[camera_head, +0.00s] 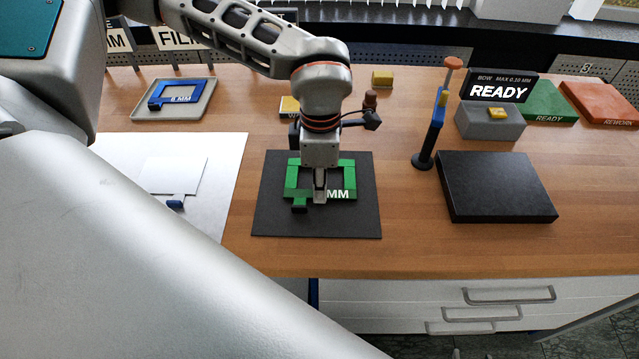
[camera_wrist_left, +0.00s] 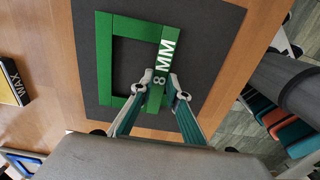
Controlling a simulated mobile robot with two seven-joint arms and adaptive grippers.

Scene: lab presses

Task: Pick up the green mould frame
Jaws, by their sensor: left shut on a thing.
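The green mould frame (camera_head: 291,177) is a rectangular frame with white "MM" lettering and a small tab at its front left. It lies on, or very close above, a dark grey mat (camera_head: 270,222); I cannot tell if there is a gap. My left gripper (camera_head: 320,196) points down and is shut on the front bar of the green mould frame, hiding part of the lettering. My right gripper is not in view.
A blue mould frame (camera_head: 157,96) sits in a grey tray (camera_head: 197,108) at back left. A white sheet (camera_head: 222,180) lies left of the mat. A black slab (camera_head: 497,187), a dark blue upright tool (camera_head: 432,140) and a grey block (camera_head: 480,122) stand to the right.

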